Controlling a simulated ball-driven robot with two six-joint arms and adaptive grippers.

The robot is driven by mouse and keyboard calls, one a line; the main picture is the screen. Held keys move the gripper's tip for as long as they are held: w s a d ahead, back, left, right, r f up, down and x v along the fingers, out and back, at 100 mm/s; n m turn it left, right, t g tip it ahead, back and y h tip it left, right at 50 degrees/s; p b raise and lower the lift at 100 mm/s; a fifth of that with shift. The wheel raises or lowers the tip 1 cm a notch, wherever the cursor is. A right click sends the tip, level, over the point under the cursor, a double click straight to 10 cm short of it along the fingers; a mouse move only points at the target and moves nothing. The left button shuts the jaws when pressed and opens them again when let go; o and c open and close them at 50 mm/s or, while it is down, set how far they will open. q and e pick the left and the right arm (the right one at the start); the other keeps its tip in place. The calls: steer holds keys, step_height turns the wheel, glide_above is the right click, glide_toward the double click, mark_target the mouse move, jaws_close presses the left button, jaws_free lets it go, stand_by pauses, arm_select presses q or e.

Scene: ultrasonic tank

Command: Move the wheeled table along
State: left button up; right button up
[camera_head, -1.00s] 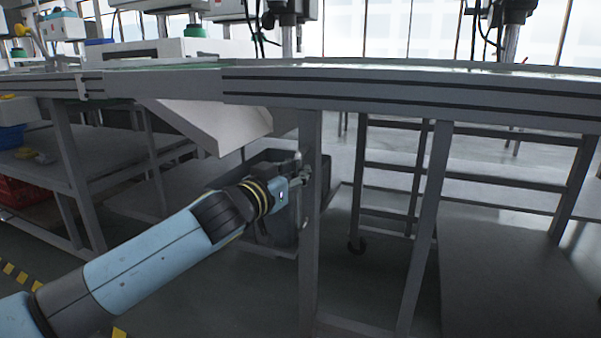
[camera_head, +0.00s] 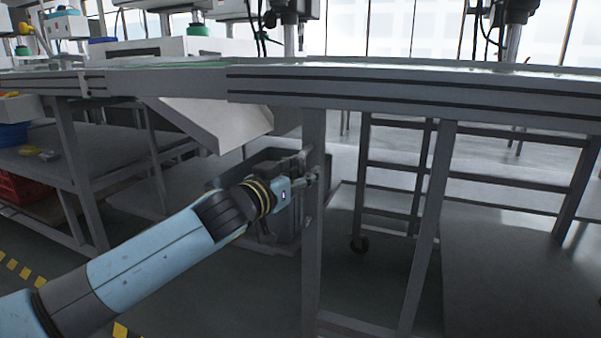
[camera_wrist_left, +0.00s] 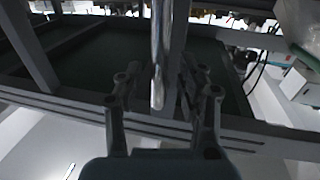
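The long grey table (camera_head: 420,90) spans the head view, with a grooved metal edge and upright legs. My left gripper (camera_head: 312,178) reaches in from the left to the near table leg (camera_head: 313,240). In the left wrist view my left gripper (camera_wrist_left: 163,75) has its fingers apart, one on each side of a shiny upright bar (camera_wrist_left: 158,50). Contact with the bar is unclear. My right gripper is not in view.
A dark grey bin (camera_head: 290,225) stands behind the leg. A white chute (camera_head: 215,120) slopes down under the table edge. A side bench with a blue bin (camera_head: 12,134) and a red crate (camera_head: 20,187) is at left. Open floor lies below my arm.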

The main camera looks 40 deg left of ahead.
arm_select(q)
steer(key=s, duration=1.2)
steer(key=shift+d, duration=0.25)
steer(key=s+a+f+n+g+y, duration=0.1)
steer(key=s+f+n+g, duration=0.2)
steer(key=f, duration=0.7)
steer(key=s+a+f+g+y, duration=0.1)
steer(key=s+a+f+g, duration=0.15)
steer(key=s+f, duration=0.6)
steer(key=s+a+f+n+g+y, duration=0.15)
steer(key=f+g, duration=0.25)
steer(key=f, duration=0.8)
steer(key=s+d+f+m+g+h, duration=0.15)
steer(key=s+d+f+g, duration=0.25)
steer(key=s+f, duration=0.7)
steer(key=s+d+f+m+g+h, duration=0.1)
steer(key=s+d+f+m+g, duration=0.45)
steer(key=s, duration=0.95)
steer(key=s+r+n+t+p, duration=0.1)
steer(key=s+r+p, duration=0.3)
steer(key=s+p, duration=0.3)
steer(key=p, duration=0.5)
steer(key=shift+r+n+h, duration=0.3)
steer(key=shift+n, duration=0.05)
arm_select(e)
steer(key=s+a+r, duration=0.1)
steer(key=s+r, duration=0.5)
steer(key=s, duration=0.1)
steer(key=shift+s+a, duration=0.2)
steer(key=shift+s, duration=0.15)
